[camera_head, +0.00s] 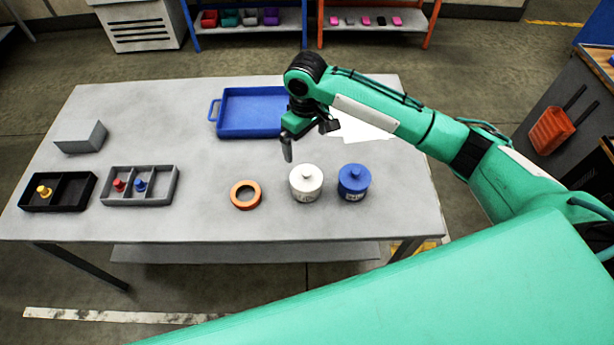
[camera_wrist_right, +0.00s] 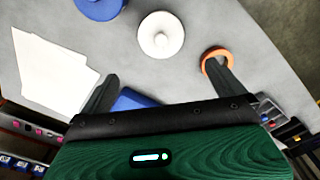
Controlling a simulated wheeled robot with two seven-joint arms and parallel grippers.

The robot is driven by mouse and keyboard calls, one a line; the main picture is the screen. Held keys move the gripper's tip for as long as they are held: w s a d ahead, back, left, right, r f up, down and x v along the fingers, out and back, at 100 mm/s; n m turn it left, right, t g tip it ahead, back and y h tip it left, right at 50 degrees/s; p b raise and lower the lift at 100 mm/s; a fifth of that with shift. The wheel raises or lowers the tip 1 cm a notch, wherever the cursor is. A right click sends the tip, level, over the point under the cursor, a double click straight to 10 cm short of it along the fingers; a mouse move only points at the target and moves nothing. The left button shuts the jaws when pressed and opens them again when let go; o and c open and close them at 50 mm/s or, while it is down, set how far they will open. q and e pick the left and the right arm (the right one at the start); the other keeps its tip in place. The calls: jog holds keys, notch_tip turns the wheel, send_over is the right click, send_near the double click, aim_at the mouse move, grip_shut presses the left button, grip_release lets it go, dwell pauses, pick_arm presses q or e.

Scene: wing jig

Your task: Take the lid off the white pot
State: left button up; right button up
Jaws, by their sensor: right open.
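The white pot (camera_head: 306,190) stands upright on the table, with its white lid (camera_head: 306,172) and round knob on top. In the right wrist view the white lid (camera_wrist_right: 161,35) shows from above, ahead of the fingers. The blue pot (camera_head: 354,189) with a blue lid stands just right of it; it also shows in the wrist view (camera_wrist_right: 100,8). My right gripper (camera_head: 304,138) is open and empty, above the table and behind the white pot, apart from it. Its two fingers are spread in the wrist view (camera_wrist_right: 162,82). My left gripper is not in view.
An orange ring (camera_head: 246,195) lies left of the white pot. A blue tray (camera_head: 238,130) and white sheets (camera_head: 362,128) lie behind. The table's middle-left is clear.

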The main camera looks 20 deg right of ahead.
jog(key=p, duration=0.2)
send_over(306, 172)
notch_tip(306, 172, down, 8)
jog(key=shift+f, duration=0.45)
notch_tip(306, 172, down, 4)
jog(key=shift+s+r+p, duration=0.15)
jog(key=shift+p, duration=0.7)
jog(key=shift+f, duration=0.55)
jog(key=c, duration=0.8)
jog(key=shift+r, duration=0.1)
jog(key=shift+c, duration=0.2)
